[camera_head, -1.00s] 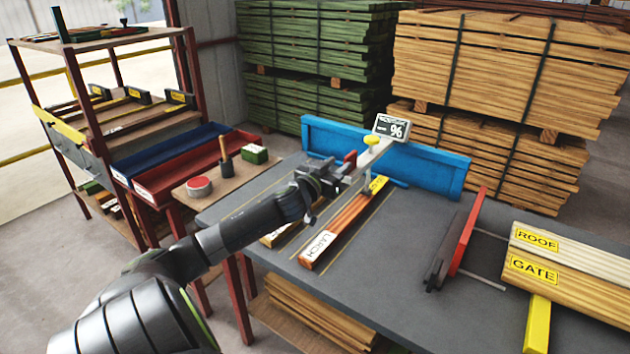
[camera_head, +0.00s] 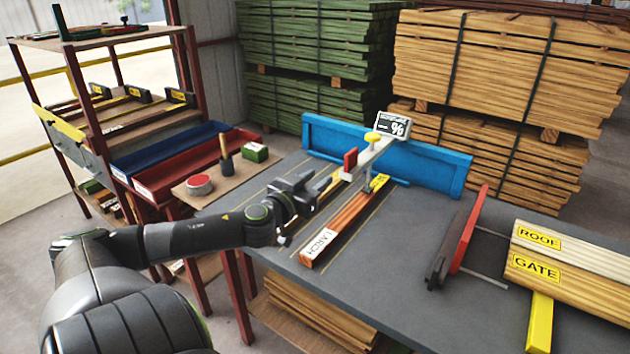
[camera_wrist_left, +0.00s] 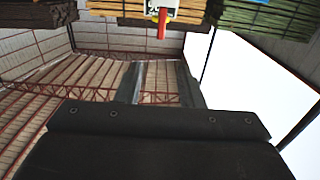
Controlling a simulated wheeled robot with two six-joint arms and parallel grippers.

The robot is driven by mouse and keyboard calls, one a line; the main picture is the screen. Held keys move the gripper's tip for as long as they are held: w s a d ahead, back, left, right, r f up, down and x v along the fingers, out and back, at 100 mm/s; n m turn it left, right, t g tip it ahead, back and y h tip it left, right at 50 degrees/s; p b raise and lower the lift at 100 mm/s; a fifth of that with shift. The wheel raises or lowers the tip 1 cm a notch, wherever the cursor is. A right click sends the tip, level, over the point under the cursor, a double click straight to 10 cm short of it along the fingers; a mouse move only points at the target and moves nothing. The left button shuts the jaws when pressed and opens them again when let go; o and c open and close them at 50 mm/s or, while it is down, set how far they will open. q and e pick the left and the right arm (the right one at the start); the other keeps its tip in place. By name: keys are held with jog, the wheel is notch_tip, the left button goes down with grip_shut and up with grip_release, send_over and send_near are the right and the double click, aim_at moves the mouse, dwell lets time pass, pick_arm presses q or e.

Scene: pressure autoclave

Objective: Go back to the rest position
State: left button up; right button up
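My left arm comes in from the left in the head view, and its gripper (camera_head: 318,184) hangs over the left part of the grey bench. It is a little left of the meter post, apart from it. In the left wrist view the two fingers (camera_wrist_left: 158,84) stand apart with nothing between them, so the gripper is open and empty. My right gripper is not in view.
On the grey bench (camera_head: 395,265) are a percent meter (camera_head: 393,125), orange LARCH boards (camera_head: 345,227), a blue fence (camera_head: 435,168) and a red plate (camera_head: 468,230). ROOF and GATE boards (camera_head: 560,262) lie at right. A shelf rack (camera_head: 75,85) stands left.

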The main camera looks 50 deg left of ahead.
pick_arm(q)
jog(key=shift+f, duration=0.1)
dwell(0.3)
jog(key=s+d+f+n+g+y, duration=0.1)
jog(key=s+d+f+g, duration=0.25)
jog(key=s+f, duration=0.45)
jog(key=s+d+f+n+g+y, duration=0.1)
jog(key=s+d+f+g, duration=0.25)
jog(key=s+f, duration=0.45)
jog(key=s+d+f+m+g+h, duration=0.2)
jog(key=s+d+f+g, duration=0.1)
jog(key=s+d+f, duration=0.3)
jog(key=s+d+f+m+g+h, duration=0.25)
jog(key=s+d+g, duration=0.2)
jog(key=d, duration=0.45)
notch_tip(320, 180, down, 25)
jog(key=a, duration=0.2)
jog(key=s+d+f+g, duration=0.1)
jog(key=s+f, duration=1.4)
jog(key=shift+s+f+g+h, duration=0.25)
jog(key=shift+f+g+h, duration=0.1)
jog(key=shift+h, duration=0.1)
